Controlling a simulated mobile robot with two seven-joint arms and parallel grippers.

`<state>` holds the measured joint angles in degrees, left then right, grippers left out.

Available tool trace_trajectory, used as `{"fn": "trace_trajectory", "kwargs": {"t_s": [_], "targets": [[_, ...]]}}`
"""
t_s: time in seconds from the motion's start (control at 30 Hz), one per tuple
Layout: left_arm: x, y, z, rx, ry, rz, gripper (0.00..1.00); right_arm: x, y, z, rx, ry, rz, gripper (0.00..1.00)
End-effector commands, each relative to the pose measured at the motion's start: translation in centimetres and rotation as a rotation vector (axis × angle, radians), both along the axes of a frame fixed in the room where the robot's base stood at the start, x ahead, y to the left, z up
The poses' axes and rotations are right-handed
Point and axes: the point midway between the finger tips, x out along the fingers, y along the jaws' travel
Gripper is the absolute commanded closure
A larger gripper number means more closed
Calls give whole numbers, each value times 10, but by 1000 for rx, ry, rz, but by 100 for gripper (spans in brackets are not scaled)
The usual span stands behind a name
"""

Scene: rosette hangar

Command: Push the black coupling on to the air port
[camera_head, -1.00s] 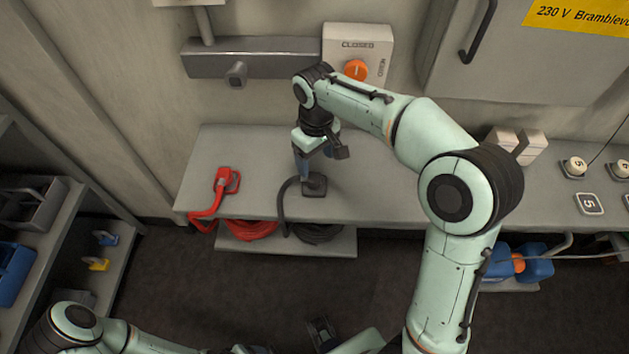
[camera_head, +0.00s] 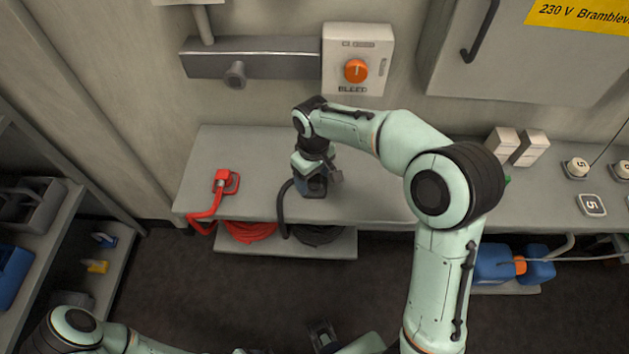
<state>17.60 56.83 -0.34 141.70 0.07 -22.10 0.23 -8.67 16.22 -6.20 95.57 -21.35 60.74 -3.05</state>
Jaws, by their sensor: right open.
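The black coupling (camera_head: 317,190) stands on the bench with its dark hose (camera_head: 282,212) looping over the front edge. My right gripper (camera_head: 311,184) is down at the coupling, pointing downward. Its jaws are open, with blue finger pads beside the coupling, and they hide most of it. I cannot tell whether they touch it. The air port (camera_head: 236,76) is the round grey stub on the grey wall bar, up and left of the gripper, with nothing on it. My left gripper (camera_head: 322,335) is low at the bottom edge, partly hidden.
A red coupling (camera_head: 226,182) with a red hose stands left on the bench (camera_head: 375,200). A valve box (camera_head: 375,45) with an orange knob (camera_head: 356,71) is right of the port. A grey cabinet (camera_head: 520,75) hangs at the right. Shelving (camera_head: 65,235) stands left.

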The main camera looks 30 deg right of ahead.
Motion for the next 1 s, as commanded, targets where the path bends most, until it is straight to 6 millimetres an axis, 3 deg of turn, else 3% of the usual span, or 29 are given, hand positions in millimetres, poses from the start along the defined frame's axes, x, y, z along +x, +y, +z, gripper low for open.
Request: {"fn": "trace_trajectory", "kwargs": {"t_s": [0.33, 0.5, 0.83, 0.9, 1.0], "targets": [[0, 0, 0, 0, 0, 0, 27, 0, 0, 0, 0, 0, 0, 27], [0, 0, 0, 0, 0, 0, 27, 0, 0, 0, 0, -1, 0, 81], [0, 0, 0, 0, 0, 0, 27, 1, 0, 2, 1, -3, 0, 82], [0, 0, 1, 0, 0, 0, 27, 1, 0, 5, 1, -4, 0, 94], [1, 0, 2, 0, -1, 0, 27, 1, 0, 14, 1, -5, 1, 94]]}}
